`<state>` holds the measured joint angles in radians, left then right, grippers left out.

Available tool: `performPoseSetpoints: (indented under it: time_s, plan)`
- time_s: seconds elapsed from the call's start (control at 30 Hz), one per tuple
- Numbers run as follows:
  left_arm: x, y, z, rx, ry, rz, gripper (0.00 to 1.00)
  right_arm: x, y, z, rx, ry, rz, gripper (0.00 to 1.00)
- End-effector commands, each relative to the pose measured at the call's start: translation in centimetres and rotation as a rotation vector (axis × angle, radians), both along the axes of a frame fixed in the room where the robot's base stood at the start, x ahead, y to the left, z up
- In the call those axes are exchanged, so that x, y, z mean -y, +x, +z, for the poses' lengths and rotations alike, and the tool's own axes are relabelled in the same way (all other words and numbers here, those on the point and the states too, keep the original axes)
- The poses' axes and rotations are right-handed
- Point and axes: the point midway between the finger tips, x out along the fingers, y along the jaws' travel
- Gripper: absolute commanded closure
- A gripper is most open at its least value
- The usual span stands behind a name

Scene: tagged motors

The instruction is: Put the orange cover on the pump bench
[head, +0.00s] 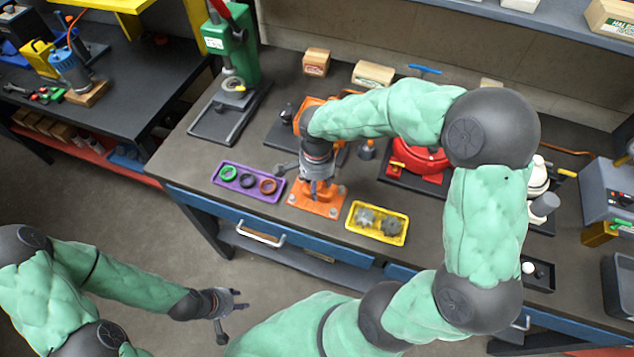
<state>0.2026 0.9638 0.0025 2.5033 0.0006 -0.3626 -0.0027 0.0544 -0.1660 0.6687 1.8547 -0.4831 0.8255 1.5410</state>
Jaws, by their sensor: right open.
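An orange plate-like piece with grey spots at its corners, which looks like the orange cover (328,208), lies near the front edge of the middle bench (180,165). My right gripper (318,190) points down directly over it, open, and hides its middle. Whether the fingers touch it I cannot tell. Another orange part (308,112) stands behind my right wrist, mostly hidden. My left gripper (232,312) is open and empty over the floor in front of the bench. No bench is clearly marked as the pump bench; a blue pump-like unit (68,70) stands on the left bench (130,75).
A purple tray with rings (246,196) lies left of the orange plate, and a yellow tray with gears (400,238) right of it. A green press (232,50) stands behind. A red machine (420,165) is partly behind my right arm. A floor gap separates the benches.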

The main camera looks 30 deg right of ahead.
Motion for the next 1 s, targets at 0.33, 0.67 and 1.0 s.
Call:
performPoseSetpoints:
  time_s: [0.33, 0.67, 1.0]
  plan:
    - [0.0, 0.0, 1.6, 0.0, 0.0, 0.0, 0.6, 0.0, 0.1, 6.2, 0.005, 0.0, 0.0, 0.49]
    - [0.0, 0.0, 2.6, 0.0, 0.0, 0.0, 0.6, 0.0, 0.1, 11.2, 0.002, 0.0, 0.0, 0.49]
    - [0.0, 0.0, 2.7, 0.0, 0.0, 0.0, 0.6, 0.0, 0.0, 12.1, 0.0, 0.0, 0.0, 0.49]
